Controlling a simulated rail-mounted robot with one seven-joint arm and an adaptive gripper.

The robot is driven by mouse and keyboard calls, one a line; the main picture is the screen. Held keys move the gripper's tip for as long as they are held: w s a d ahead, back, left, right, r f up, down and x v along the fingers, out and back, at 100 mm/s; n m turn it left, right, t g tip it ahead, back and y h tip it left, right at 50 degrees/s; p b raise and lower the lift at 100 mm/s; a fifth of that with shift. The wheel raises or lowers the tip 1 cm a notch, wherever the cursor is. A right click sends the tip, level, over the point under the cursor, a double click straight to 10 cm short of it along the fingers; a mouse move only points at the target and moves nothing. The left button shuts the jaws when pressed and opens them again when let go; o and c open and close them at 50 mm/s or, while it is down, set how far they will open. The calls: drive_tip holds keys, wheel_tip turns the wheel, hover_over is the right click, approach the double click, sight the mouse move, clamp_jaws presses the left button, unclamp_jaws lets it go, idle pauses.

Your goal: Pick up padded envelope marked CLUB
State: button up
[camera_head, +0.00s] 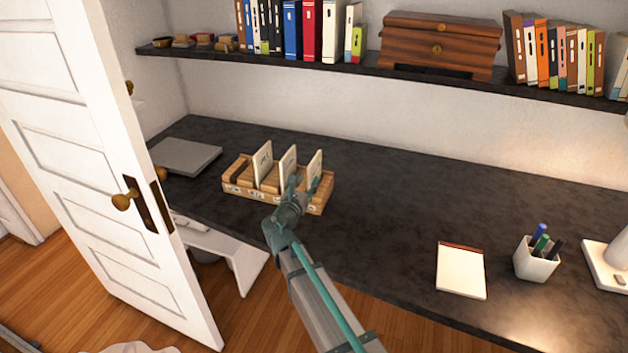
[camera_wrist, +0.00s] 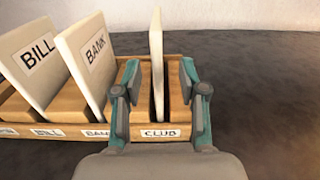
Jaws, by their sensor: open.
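A wooden slotted rack (camera_head: 236,188) stands on the dark desk and holds three upright cream envelopes. In the wrist view, the envelope in the slot labelled CLUB (camera_wrist: 157,50) is seen nearly edge-on, so no marking on its face is readable. It is the rightmost envelope in the head view (camera_head: 316,160). My gripper (camera_wrist: 159,80) is open, with one finger on each side of this envelope and a visible gap to both. In the head view, my gripper (camera_head: 303,184) is at the rack's right part. The envelopes marked BILL (camera_wrist: 35,60) and BANK (camera_wrist: 92,55) lean to the left.
The BANK envelope stands close to my left finger. A grey flat slab (camera_head: 185,156) lies left of the rack. A notepad (camera_head: 461,271) and a pen cup (camera_head: 536,262) are at the right. The desk between rack and notepad is clear. A shelf (camera_head: 330,67) runs above.

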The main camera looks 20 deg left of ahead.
sight(314, 168)
drive_tip(key=w, duration=0.3)
drive_tip(key=w+p, duration=0.1)
drive_tip(key=w, duration=0.1)
drive_tip(key=w+p, duration=0.1)
drive_tip(key=w, duration=0.2)
drive_tip(key=shift+w+a+f, duration=0.1)
drive_tip(key=shift+w+a, duration=0.2)
clamp_jaws()
